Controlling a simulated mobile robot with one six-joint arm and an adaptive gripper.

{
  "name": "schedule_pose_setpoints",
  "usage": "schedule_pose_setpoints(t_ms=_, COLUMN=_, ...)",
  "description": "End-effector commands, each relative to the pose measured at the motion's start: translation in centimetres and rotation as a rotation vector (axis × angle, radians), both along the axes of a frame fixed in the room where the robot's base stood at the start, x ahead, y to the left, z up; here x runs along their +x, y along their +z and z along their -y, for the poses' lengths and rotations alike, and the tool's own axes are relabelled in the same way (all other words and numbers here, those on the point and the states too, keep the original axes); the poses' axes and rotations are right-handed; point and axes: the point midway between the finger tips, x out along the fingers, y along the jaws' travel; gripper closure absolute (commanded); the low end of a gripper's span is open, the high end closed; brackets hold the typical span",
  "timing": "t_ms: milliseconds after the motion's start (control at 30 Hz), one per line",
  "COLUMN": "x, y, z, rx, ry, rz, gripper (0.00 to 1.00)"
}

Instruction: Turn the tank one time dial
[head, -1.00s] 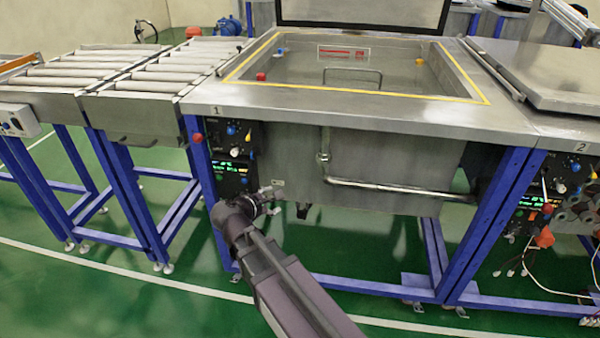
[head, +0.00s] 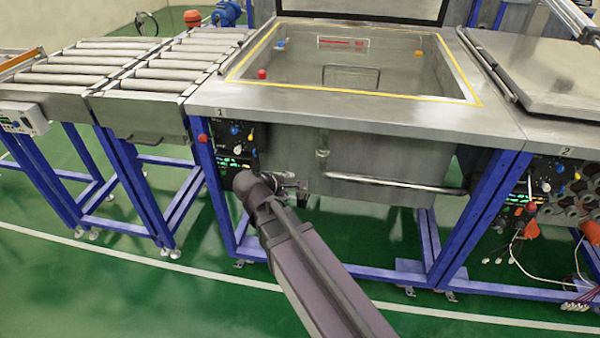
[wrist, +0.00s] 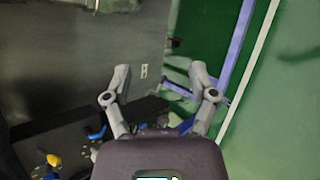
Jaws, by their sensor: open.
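Tank one (head: 350,112) is the open steel tank marked "1". Its black control panel (head: 222,134) is on the front left, with small blue and white knobs (head: 238,142) above a green-lit display (head: 232,162). I cannot tell which knob is the time dial. My gripper (head: 292,183) is just right of and below the panel, apart from the knobs, and my wrist covers the panel's lower part. In the wrist view my gripper (wrist: 160,78) is open and empty. A yellow knob (wrist: 55,160) and a blue one (wrist: 97,133) show at lower left there.
A pipe (head: 395,184) runs along the tank front to the right of my gripper. Blue frame legs (head: 208,185) stand left of it. A roller conveyor (head: 170,75) is at left. A second tank (head: 560,75) is at right. Green floor is open in front.

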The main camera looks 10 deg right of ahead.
Motion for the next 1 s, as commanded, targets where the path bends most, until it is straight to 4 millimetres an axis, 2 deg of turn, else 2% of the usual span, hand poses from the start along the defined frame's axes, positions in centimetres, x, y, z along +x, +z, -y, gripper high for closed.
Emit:
schedule_pose_setpoints(t_ms=33, x=-0.1, y=0.7, z=0.3, rx=0.014, ry=-0.013, rz=-0.001, gripper=0.26)
schedule_pose_setpoints(t_ms=533, x=-1.3, y=3.3, z=2.2, rx=0.147, ry=-0.143, rz=-0.006, gripper=0.26)
schedule_pose_setpoints(t_ms=1000, x=-1.8, y=4.0, z=2.9, rx=0.201, ry=-0.196, rz=-0.009, gripper=0.26)
